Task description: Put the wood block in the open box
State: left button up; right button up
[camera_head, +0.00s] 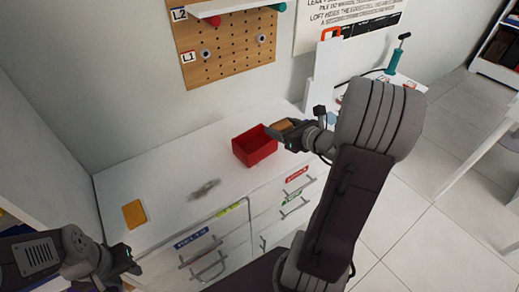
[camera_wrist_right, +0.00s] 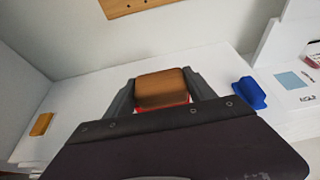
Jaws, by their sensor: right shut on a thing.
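The wood block (camera_head: 282,124) is brown. It is held between the two fingers of my right gripper (camera_head: 284,131). In the right wrist view, the block (camera_wrist_right: 162,85) sits between the fingers, which press on its left and right sides. The open red box (camera_head: 242,153) stands on the white counter. The block is above and close to the box's right side; I cannot tell whether they touch. In the right wrist view only a thin strip of red shows below the block. My left gripper (camera_head: 133,262) is low at the left, away from the box, its jaw opening unclear.
The white counter (camera_head: 165,185) has a yellow-orange flat item (camera_head: 134,213) at its left end and a small grey blurred item (camera_head: 205,189) in front of the box. A blue object (camera_wrist_right: 249,92) lies right of the gripper. A pegboard (camera_head: 225,45) hangs behind. Drawers with handles face front.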

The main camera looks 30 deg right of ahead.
jog(key=shift+w+a, duration=0.1)
jog(key=shift+a, duration=0.2)
jog(key=shift+w+a+f+b, duration=0.3)
jog(key=shift+w+a+f, duration=0.1)
jog(key=shift+w+f, duration=1.5)
jog(key=shift+w+a+f+b, duration=0.3)
jog(key=shift+w+a+f, duration=0.15)
jog(key=shift+w+f, duration=1.4)
jog(key=shift+w+a+f+b, duration=0.3)
jog(key=shift+w+a+f, duration=0.1)
jog(key=shift+w+f, duration=1.5)
jog(key=shift+s, duration=0.1)
jog(key=shift+f, duration=0.1)
jog(key=shift+f+b, duration=0.55)
jog(key=shift+b, duration=0.3)
jog(key=o, duration=1.4)
jog(key=shift+r, duration=0.1)
